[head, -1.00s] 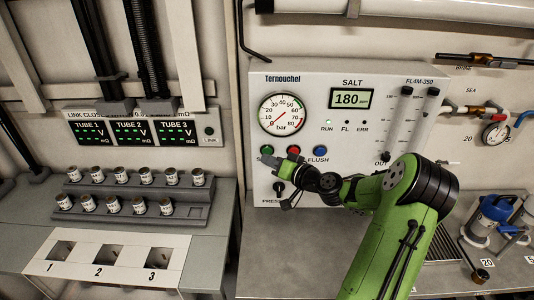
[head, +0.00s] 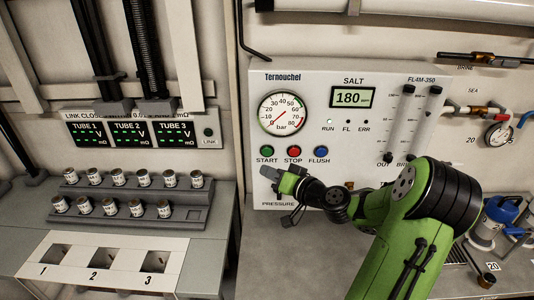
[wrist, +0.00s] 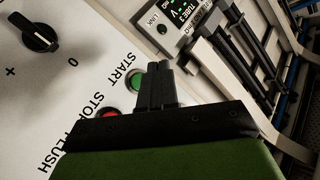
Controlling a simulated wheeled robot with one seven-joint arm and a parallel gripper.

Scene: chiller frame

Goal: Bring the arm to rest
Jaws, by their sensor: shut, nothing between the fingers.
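My green arm reaches in from the lower right in the head view. My gripper (head: 292,218) hangs in front of the lower part of the Ternouchef panel (head: 385,82), below the buttons. In the wrist view my gripper (wrist: 158,78) has its two dark fingers together, with nothing between them. The fingertips appear over the panel edge near the green START button (wrist: 137,82); whether they touch anything cannot be told. The red STOP button (wrist: 110,115) is partly covered by the gripper body. The pressure knob shows in the wrist view (wrist: 38,36) and is hidden behind the gripper in the head view.
The blue FLUSH button (head: 321,153) sits right of STOP. A stepped rack (head: 195,215) of small cans and a white plate (head: 125,262) with three numbered openings stand at the left. Blue-topped equipment (head: 497,215) stands at the right. Bare counter (head: 270,270) lies below the gripper.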

